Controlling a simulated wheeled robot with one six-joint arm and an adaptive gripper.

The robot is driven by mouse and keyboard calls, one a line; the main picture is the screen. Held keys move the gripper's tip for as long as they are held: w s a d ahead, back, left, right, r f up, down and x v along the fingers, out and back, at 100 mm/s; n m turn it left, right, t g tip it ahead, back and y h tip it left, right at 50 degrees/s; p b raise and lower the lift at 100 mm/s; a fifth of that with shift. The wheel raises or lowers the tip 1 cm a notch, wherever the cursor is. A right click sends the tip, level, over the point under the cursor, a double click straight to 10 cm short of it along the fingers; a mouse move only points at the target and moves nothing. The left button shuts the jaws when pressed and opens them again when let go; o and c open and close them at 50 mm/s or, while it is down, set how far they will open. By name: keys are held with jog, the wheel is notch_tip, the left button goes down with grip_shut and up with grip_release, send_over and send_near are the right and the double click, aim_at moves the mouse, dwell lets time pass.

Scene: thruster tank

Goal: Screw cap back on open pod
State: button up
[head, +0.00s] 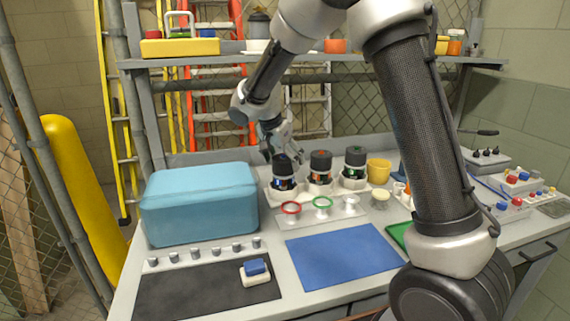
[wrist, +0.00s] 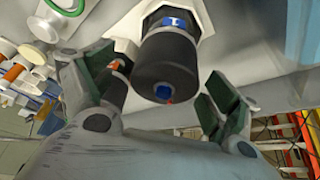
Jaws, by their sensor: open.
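Three dark pods stand upright in a white holder (head: 318,189) at the back of the bench: a blue-marked pod (head: 284,174), a red-marked pod (head: 320,167) and a green-marked pod (head: 355,162). My gripper (head: 281,152) is open above the blue-marked pod. In the wrist view my gripper (wrist: 152,88) has its fingers spread either side of this pod (wrist: 168,65), apart from it. Its dark end carries a blue spot. A small pale disc (head: 380,195), perhaps a cap, lies right of the holder. I cannot tell which pod is open.
A red ring (head: 290,208), a green ring (head: 322,202) and a white ring (head: 350,202) stand before the holder. A blue box (head: 198,205) is left, a yellow cup (head: 378,171) right. The blue mat (head: 342,254) is clear. A blue-and-white block (head: 255,273) lies on the dark mat (head: 195,295).

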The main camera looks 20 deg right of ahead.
jog(key=v, duration=0.9)
jog(key=shift+s+r, duration=0.1)
jog(key=shift+r, duration=0.2)
jog(key=y, duration=0.1)
send_over(284, 155)
jog(key=s+d, duration=0.4)
jog(key=a+f+n+y, duration=0.1)
jog(key=n, duration=0.2)
jog(key=a+f+n+y, duration=0.1)
jog(key=n, duration=0.3)
jog(key=w+a+f+n+t+y, duration=0.1)
jog(key=n, duration=0.3)
jog(key=shift+f+y, duration=0.1)
jog(key=shift+y, duration=0.3)
jog(key=n, duration=0.3)
jog(key=shift+w+a+t, duration=0.2)
jog(key=shift+w+t, duration=0.1)
jog(key=shift+w, duration=0.05)
jog(key=x, duration=0.7)
jog(key=shift+w+a+f, duration=0.1)
jog(key=shift+a+f, duration=0.05)
jog(key=shift+f, duration=0.15)
jog(key=shift+c, duration=0.4)
